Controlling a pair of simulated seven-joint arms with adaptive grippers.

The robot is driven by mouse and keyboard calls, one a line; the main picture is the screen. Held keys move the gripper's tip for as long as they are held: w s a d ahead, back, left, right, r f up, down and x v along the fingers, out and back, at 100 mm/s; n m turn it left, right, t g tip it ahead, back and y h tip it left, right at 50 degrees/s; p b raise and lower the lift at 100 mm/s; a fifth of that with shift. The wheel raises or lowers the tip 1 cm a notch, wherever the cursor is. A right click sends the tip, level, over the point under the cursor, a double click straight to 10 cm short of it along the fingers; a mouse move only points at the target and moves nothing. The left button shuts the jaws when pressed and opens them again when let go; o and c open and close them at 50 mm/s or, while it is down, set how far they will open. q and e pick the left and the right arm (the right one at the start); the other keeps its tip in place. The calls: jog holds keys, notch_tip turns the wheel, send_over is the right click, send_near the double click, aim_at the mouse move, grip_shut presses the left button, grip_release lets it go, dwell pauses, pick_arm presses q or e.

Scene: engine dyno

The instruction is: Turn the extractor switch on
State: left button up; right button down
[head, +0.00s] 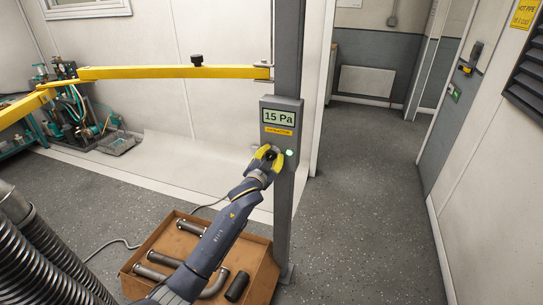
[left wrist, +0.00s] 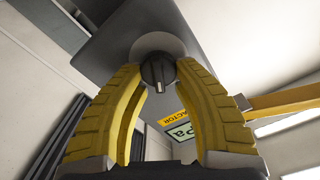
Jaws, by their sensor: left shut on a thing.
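The extractor control box (head: 281,104) is a grey box on a grey post, with a display reading 15 Pa and a yellow label below it. A small green light (head: 289,153) glows at its lower right. The extractor switch is a round dark knob (left wrist: 158,69) on a grey disc, with a pale mark on its face, seen in the left wrist view. My left gripper (head: 265,157) is at the lower part of the box, its yellow fingers shut on the knob from both sides. In the head view the fingers hide the knob. My right gripper is not in view.
The grey post (head: 288,50) carries a yellow barrier bar (head: 180,72) going left. A brown crate (head: 262,283) with metal pipes stands on the floor below my left arm. Ribbed hoses (head: 40,265) are at lower left. The floor to the right is clear.

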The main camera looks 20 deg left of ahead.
pick_arm(q)
jog(key=shift+r, duration=0.1)
jog(key=o, duration=1.1)
jog(key=s, duration=1.2)
jog(key=shift+a, duration=0.35)
jog(key=shift+d, duration=0.1)
